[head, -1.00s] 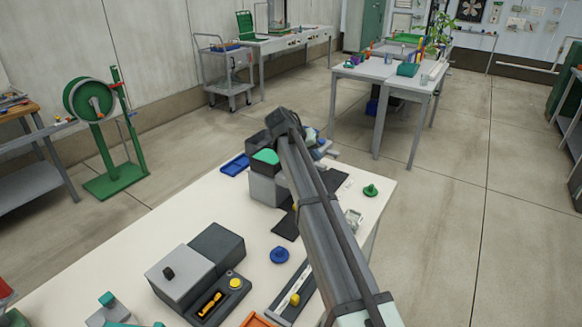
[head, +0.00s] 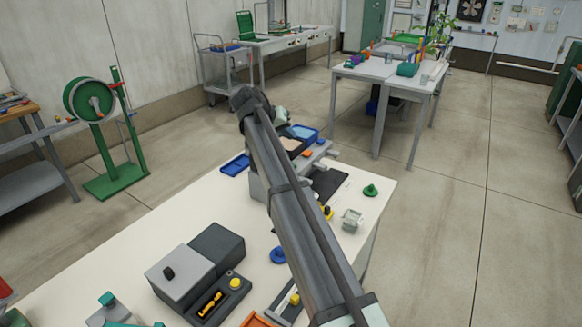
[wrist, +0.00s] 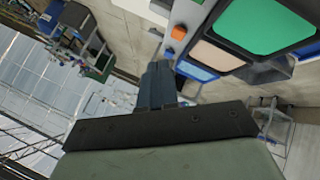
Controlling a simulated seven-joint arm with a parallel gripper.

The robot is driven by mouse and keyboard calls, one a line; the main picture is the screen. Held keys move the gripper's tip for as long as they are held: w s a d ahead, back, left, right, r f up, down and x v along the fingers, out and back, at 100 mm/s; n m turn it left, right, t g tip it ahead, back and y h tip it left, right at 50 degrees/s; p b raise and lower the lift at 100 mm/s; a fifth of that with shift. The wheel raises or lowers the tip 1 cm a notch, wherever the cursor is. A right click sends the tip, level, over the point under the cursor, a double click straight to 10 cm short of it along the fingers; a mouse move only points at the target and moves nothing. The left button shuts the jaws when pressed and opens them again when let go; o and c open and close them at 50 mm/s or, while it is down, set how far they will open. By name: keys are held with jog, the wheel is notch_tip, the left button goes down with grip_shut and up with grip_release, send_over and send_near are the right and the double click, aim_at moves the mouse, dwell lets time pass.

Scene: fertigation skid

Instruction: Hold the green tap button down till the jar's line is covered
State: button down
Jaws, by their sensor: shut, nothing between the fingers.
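My gripper (wrist: 160,75) is shut and empty in the wrist view; in the head view my arm hides its fingertips. Ahead and to the right of it in the wrist view is a grey unit with dark-rimmed bays coloured green (wrist: 262,25), peach (wrist: 213,55) and blue (wrist: 197,72). The fingers appear apart from them. I cannot tell whether any green surface is the tap button. In the head view the peach bay (head: 292,146) shows beside my arm, and the green one is hidden. A small clear container (head: 351,219), possibly the jar, stands on the table; its line and filling cannot be made out.
An orange knob (wrist: 178,33) sticks out beside the bays, close to the fingers. On the table (head: 190,222) are a grey box unit (head: 190,265) with a yellow button (head: 235,284), a blue knob (head: 278,255), a green knob (head: 371,190) and a blue tray (head: 235,165). The right front corner is fairly clear.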

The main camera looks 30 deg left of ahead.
jog(key=shift+f, duration=4.4)
jog(key=shift+f, duration=0.15)
jog(key=shift+f, duration=0.25)
jog(key=shift+f, duration=0.55)
dwell(2.6)
